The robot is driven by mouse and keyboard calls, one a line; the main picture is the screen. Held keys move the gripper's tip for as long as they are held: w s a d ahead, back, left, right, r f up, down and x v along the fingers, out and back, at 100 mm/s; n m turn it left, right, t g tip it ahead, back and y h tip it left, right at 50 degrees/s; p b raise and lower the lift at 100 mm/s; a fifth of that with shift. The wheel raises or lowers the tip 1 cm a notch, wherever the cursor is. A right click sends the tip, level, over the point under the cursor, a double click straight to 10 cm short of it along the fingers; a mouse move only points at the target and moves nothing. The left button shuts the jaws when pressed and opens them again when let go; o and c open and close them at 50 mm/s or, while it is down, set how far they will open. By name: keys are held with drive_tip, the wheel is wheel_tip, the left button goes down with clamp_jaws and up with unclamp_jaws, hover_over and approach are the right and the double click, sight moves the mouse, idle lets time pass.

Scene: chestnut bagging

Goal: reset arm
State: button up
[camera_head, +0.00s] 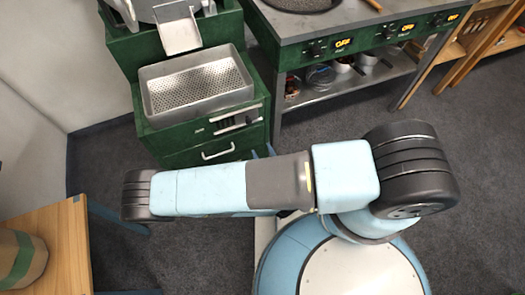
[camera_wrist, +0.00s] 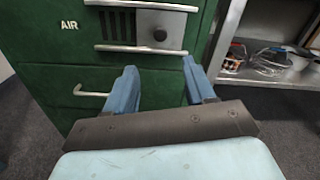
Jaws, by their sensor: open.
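My gripper (camera_wrist: 158,84) shows in the wrist view with its two blue fingers spread apart and nothing between them. It faces the front of a green cabinet (camera_wrist: 60,55) with an AIR label, a control panel and a handle. In the head view my blue and grey arm stretches across the middle of the picture, over the floor in front of the cabinet (camera_head: 185,157). The arm hides most of my gripper there.
A perforated metal tray (camera_head: 197,87) sits on the cabinet. A stove counter (camera_head: 350,30) with a lower shelf (camera_head: 345,82) stands to the right. A wooden table (camera_head: 65,235) with a green-striped container (camera_head: 20,258) is at lower left. Carpet (camera_head: 480,150) at right is clear.

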drive_tip(key=shift+r, duration=0.1)
idle(0.4)
drive_tip(key=w+r+m+t+h, duration=0.1)
drive_tip(key=w+r+m+h, duration=0.3)
drive_tip(key=r+m+h, duration=0.3)
drive_tip(key=w+r+m+t+h, duration=0.1)
drive_tip(key=w+r+m+h, duration=0.2)
drive_tip(key=r+m+h, duration=0.4)
drive_tip(key=w+d+r+m+g+h, duration=0.1)
drive_tip(key=d+r+m+g+h, duration=0.4)
drive_tip(key=r, duration=0.4)
drive_tip(key=w+d+r+m+g+h, duration=0.2)
drive_tip(key=d+r+m+g+h, duration=0.1)
drive_tip(key=d+r+m+g, duration=0.4)
drive_tip(key=s+d+r+m+y, duration=0.3)
drive_tip(key=s+r+m+y, duration=0.1)
drive_tip(key=r, duration=0.6)
drive_tip(key=s+d+r+m+y, duration=0.4)
drive_tip(key=s+r+m+y, duration=0.1)
drive_tip(key=r, duration=0.5)
drive_tip(key=s+d+r+m+g+y, duration=0.1)
drive_tip(key=s+d+r+m+y, duration=0.3)
drive_tip(key=r+m, duration=0.4)
drive_tip(key=shift+s+r+y, duration=0.55)
drive_tip(key=shift+r+y, duration=0.55)
drive_tip(key=shift+r, duration=0.45)
